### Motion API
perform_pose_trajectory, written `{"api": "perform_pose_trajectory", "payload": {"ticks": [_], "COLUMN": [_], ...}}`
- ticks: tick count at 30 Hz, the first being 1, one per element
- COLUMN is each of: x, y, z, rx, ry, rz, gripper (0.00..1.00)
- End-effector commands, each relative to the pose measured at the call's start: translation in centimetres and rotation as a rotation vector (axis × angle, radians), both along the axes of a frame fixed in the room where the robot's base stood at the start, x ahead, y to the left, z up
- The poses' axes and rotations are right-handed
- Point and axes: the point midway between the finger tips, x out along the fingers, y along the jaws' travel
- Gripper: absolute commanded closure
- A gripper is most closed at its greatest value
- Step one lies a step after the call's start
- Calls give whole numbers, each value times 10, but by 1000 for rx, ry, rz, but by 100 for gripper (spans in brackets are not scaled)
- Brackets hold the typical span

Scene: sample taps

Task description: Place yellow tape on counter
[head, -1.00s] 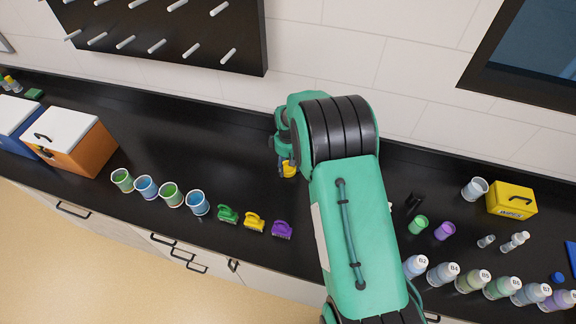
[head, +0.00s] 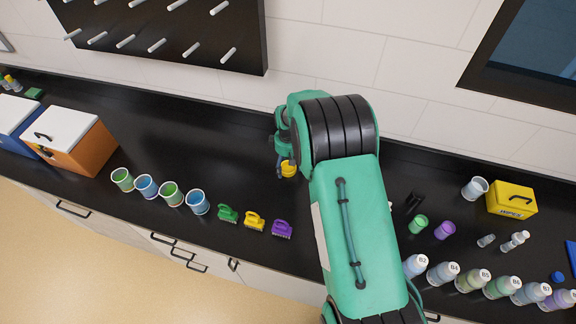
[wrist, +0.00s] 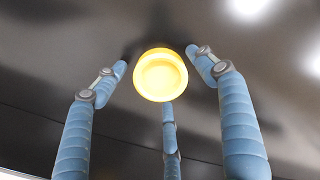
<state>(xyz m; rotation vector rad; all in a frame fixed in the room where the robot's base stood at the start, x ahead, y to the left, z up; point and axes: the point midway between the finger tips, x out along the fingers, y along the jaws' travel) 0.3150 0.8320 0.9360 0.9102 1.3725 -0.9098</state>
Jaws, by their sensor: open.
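The yellow tape (wrist: 160,75) is a round yellow ring lying flat on the black counter (head: 235,155). In the head view the tape (head: 289,169) shows beside my arm, near the middle of the counter. In the wrist view my gripper (wrist: 165,80) is open, its blue fingers spread around the tape with gaps between them and it. In the head view my arm hides most of the gripper (head: 284,155).
Yellow, green and purple brushes (head: 254,221) and several cups (head: 171,194) stand along the front edge on the left. An orange box (head: 75,150) is at far left. Bottles (head: 470,281) and a yellow wipes box (head: 512,200) are on the right. The counter behind the cups is clear.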

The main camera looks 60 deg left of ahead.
Motion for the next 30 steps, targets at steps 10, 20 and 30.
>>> {"api": "perform_pose_trajectory", "payload": {"ticks": [10,20,30], "x": [0,0,0], "y": [1,1,0], "z": [34,86,118], "rx": [3,3,0], "ry": [-1,-1,0], "rz": [0,0,0], "gripper": [29,29,29]}}
